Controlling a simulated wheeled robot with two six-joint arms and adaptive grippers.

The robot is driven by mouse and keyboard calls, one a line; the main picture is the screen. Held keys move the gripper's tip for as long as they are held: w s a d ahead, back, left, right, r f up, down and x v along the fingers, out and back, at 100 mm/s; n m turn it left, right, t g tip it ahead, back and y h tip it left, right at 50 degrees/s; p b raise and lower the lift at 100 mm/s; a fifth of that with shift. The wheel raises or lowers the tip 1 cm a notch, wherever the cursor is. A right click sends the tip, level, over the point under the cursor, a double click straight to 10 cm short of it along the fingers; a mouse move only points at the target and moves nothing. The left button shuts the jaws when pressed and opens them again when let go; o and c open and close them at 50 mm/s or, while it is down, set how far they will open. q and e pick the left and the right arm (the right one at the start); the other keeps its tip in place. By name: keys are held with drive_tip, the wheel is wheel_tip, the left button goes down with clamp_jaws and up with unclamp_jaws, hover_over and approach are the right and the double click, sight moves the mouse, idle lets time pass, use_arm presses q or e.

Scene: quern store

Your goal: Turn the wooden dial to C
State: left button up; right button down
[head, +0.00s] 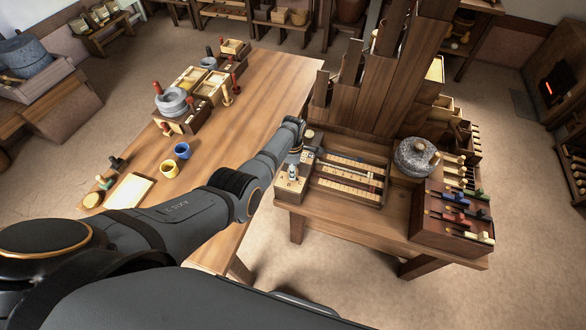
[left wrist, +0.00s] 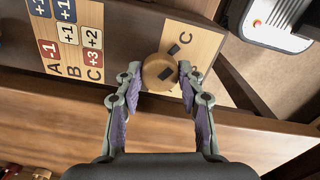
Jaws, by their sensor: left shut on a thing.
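The wooden dial (left wrist: 155,78) is a round tan knob with dark marks on its top. It sits on a light wooden plate (left wrist: 205,45) printed with a letter C (left wrist: 186,37). The dark mark at its upper right edge lies towards that C. My left gripper (left wrist: 159,74) is shut on the dial, one fingertip on each side. My right gripper is in neither view.
A board of red, white and blue number tiles (left wrist: 68,33) with letters A, B and C lies left of the dial. A slotted tray (head: 350,178) and a grey stone quern (head: 415,157) stand on the bench. Cups (head: 182,150) stand on the long table.

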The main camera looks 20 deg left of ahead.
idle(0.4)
use_arm(q)
drive_tip(key=o, duration=1.2)
drive_tip(key=shift+r, duration=0.1)
wheel_tip(320, 180, up, 12)
drive_tip(key=shift+f, duration=0.1)
